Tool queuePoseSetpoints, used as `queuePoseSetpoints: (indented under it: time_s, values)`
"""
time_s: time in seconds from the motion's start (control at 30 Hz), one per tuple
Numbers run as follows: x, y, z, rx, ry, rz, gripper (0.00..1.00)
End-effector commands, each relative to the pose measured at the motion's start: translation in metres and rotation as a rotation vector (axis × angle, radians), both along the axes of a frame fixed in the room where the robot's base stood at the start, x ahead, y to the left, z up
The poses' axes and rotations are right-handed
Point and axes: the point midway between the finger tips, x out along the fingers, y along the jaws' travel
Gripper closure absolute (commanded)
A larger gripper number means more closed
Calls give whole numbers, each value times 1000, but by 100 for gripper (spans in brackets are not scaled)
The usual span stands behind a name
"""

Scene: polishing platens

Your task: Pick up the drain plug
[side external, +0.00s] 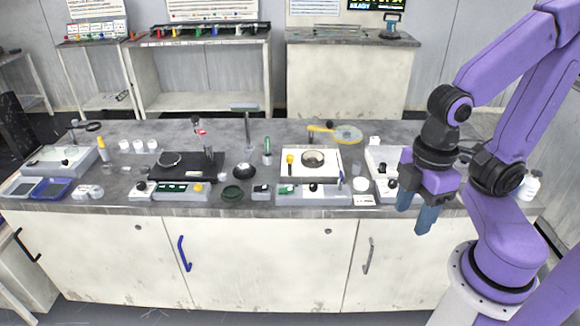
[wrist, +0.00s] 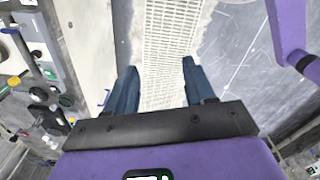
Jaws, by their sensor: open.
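My gripper (side external: 415,214) is open and empty, with its two blue fingers pointing down at the right end of the bench, by the front edge. In the wrist view, its fingers (wrist: 160,70) are spread apart with nothing between them. I cannot tell for sure which item is the drain plug. Small dark pieces (side external: 390,183) lie by the white tray (side external: 377,158), left of my gripper and partly hidden by my arm.
The grey bench (side external: 300,207) is crowded with polishing units, dishes and bottles. A black platen unit (side external: 185,172) and a white platen unit (side external: 300,172) stand left of my gripper. A white bottle (side external: 530,186) stands at the far right. Open floor lies before the cabinets.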

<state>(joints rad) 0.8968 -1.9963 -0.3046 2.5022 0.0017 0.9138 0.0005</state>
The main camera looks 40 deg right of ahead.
Motion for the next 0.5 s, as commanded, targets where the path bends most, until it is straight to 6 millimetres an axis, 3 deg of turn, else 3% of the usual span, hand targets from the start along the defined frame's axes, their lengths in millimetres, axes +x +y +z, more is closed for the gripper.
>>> queuePoseSetpoints:
  time_s: [0.33, 0.5]
  values:
    - [3, 2, 0, -1, -3, 5, 42]
    - [35, 16, 4, -10, -28, 61, 42]
